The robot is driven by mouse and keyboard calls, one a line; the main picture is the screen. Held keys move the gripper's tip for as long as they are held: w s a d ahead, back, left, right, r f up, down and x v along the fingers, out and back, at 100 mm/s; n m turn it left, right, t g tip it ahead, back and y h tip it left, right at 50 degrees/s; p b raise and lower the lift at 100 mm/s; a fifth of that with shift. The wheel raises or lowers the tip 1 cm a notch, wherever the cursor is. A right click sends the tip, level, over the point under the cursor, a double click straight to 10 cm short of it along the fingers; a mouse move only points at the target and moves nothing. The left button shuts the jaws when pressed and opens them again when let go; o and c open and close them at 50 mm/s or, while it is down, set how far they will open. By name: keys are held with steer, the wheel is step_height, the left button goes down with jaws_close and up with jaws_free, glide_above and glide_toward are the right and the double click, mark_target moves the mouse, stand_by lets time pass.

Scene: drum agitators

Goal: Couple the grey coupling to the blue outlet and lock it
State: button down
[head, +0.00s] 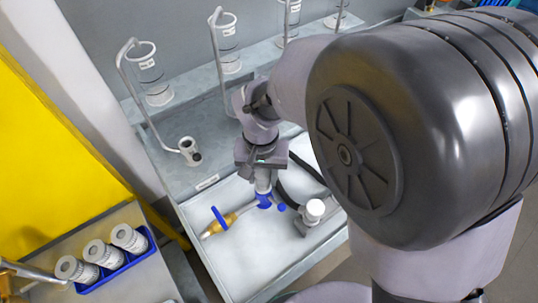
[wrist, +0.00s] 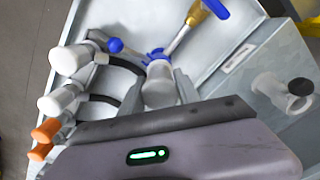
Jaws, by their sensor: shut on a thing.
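My gripper (wrist: 158,92) points down over the tray and is shut on a grey cylinder, which looks like the grey coupling (wrist: 160,84). It also shows in the head view (head: 263,186), just below my gripper. The blue outlet (wrist: 157,56) is at the coupling's far end, next to a brass valve (wrist: 192,20) with a blue lever (wrist: 215,8). In the head view the blue outlet (head: 264,201) sits right under the coupling. The two look touching or very close; I cannot tell whether they are joined or locked. My gripper hides part of the contact.
A blue ball knob (wrist: 115,45) stands close by the outlet. White-capped grey fittings (wrist: 70,60), black hoses (wrist: 122,66) and orange-ended fittings (wrist: 46,130) lie to the left in the wrist view.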

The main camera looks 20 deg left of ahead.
steer(key=shift+f+b, duration=0.3)
steer(key=shift+f, duration=0.05)
stand_by(0.3)
steer(key=c, duration=0.8)
jaws_free()
steer(key=shift+c, duration=0.4)
step_height(320, 180, up, 10)
steer(key=p, duration=0.8)
steer(key=shift+r, duration=0.2)
steer(key=shift+f, duration=0.15)
